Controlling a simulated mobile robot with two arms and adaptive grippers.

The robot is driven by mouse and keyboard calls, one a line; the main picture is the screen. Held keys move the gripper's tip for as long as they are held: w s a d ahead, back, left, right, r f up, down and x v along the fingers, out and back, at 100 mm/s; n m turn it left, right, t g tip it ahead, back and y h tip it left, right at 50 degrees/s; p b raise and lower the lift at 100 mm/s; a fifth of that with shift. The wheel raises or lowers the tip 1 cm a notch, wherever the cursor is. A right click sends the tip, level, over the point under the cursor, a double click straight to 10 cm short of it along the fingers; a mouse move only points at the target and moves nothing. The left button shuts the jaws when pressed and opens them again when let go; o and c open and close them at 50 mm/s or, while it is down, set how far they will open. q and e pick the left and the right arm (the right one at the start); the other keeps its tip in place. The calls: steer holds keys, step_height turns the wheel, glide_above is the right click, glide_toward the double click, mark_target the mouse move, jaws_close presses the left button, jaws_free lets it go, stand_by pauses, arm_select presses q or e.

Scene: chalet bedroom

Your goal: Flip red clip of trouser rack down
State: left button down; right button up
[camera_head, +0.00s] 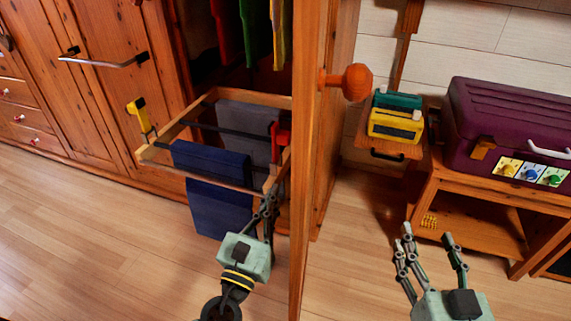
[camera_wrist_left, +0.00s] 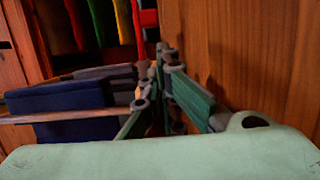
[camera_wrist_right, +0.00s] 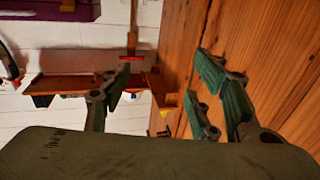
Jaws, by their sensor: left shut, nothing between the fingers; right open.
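The trouser rack (camera_head: 218,182) is a pulled-out wooden frame, with blue trousers (camera_head: 215,195) and grey trousers (camera_head: 247,125) hanging over its bars. The red clip (camera_head: 283,135) stands upright at the rack's right side, close to the wardrobe door. My left gripper (camera_head: 271,193) is shut and empty, its fingertips just below the red clip at the rack's front right corner. Whether it touches the rack is unclear. In the left wrist view, my shut fingers (camera_wrist_left: 165,62) lie between the blue trousers and the door. My right gripper (camera_head: 428,238) is open and empty, right of the door.
The open wooden door (camera_head: 312,150) with a round knob (camera_head: 346,82) stands between my grippers. A yellow clip (camera_head: 138,115) stands upright at the rack's left side. A side table (camera_head: 430,190) with a purple case (camera_head: 510,125) is at right. The floor in front is clear.

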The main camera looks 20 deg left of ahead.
arm_select(q)
steer(key=shift+p+x, duration=0.75)
steer(key=shift+x, duration=4.25)
arm_select(e)
step_height(320, 180, down, 7)
steer(key=s+d+g+h, duration=0.1)
steer(key=s+g, duration=0.1)
steer(key=g, duration=0.2)
steer(key=shift+d, duration=0.25)
arm_select(q)
steer(key=shift+a, duration=0.1)
steer(key=shift+w+n, duration=0.1)
steer(key=shift+n, duration=0.2)
